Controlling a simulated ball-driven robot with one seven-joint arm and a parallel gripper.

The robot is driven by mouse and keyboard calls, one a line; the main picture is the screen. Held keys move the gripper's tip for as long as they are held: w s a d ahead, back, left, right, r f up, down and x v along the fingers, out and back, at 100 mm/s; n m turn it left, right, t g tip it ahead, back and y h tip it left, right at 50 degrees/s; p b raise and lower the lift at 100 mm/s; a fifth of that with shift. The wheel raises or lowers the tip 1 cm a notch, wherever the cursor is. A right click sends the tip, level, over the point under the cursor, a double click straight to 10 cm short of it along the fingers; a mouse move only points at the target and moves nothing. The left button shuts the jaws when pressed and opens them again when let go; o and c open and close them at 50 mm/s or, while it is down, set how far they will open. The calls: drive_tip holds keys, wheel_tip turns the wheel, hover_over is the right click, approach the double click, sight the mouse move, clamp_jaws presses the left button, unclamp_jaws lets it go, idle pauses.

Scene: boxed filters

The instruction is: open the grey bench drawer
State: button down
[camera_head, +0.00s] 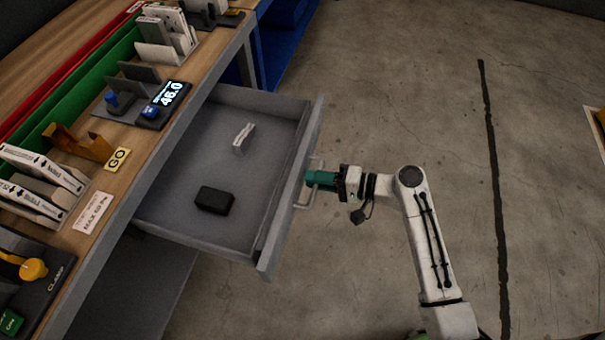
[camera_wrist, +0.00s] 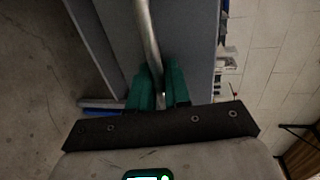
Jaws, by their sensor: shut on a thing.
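The grey bench drawer (camera_head: 165,218) stands pulled out from under the wooden bench, so its inside shows. A black block (camera_head: 215,200) and a small white boxed item (camera_head: 243,138) lie in it. My gripper (camera_head: 311,178), with green fingers, is at the drawer's front and is shut on its bar handle (camera_head: 301,204). In the wrist view, the green fingers (camera_wrist: 158,88) are on both sides of the metal handle bar (camera_wrist: 147,35), with the grey drawer front (camera_wrist: 190,40) behind it.
The bench top (camera_head: 150,150) carries boxed filters (camera_head: 40,170), a display reading 46.0 (camera_head: 168,93), an orange bracket (camera_head: 80,143) and a clamp unit with a yellow knob (camera_head: 34,269). A blue bin (camera_head: 285,20) stands beyond the drawer. The concrete floor (camera_head: 400,90) to the right is clear.

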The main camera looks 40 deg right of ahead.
drive_tip(key=shift+s+d, duration=0.4)
drive_tip(key=shift+s, duration=0.15)
drive_tip(key=c, duration=1.3)
unclamp_jaws()
drive_tip(key=shift+c, duration=0.2)
drive_tip(key=b+v, duration=0.1)
drive_tip(key=v, duration=0.9)
drive_tip(key=shift+s+d, duration=0.2)
drive_tip(key=shift+s, duration=0.1)
drive_tip(key=shift+a, duration=0.1)
